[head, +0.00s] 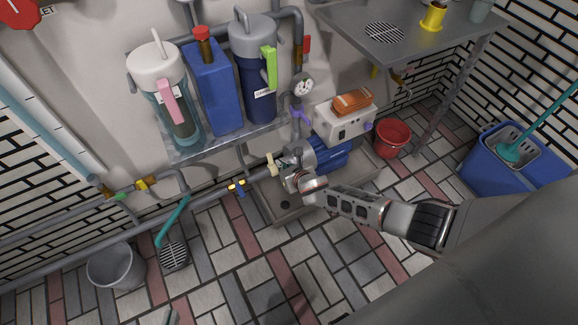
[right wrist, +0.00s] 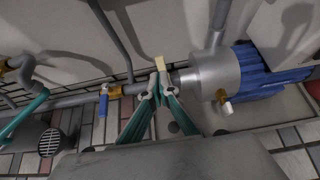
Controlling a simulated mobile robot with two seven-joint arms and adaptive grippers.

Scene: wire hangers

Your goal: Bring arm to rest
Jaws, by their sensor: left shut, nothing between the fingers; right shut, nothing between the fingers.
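My right arm (head: 350,205) reaches in from the right in the head view, over the pump tray. Its gripper (head: 285,174) is by the pump's pipe end. In the right wrist view the right gripper (right wrist: 155,80) has its teal fingers shut and empty, with the tips beside a small beige lever (right wrist: 159,62). This lever also shows in the head view (head: 270,163); whether the tips touch it I cannot tell. Of my left gripper (head: 171,317) only a tip shows at the bottom edge; the rest is out of frame.
A blue pump (head: 328,154) sits in a grey tray (head: 283,212). A shelf (head: 222,146) with filter housings is behind. A metal table (head: 425,35), red bucket (head: 391,139) and blue mop bucket (head: 490,160) stand right.

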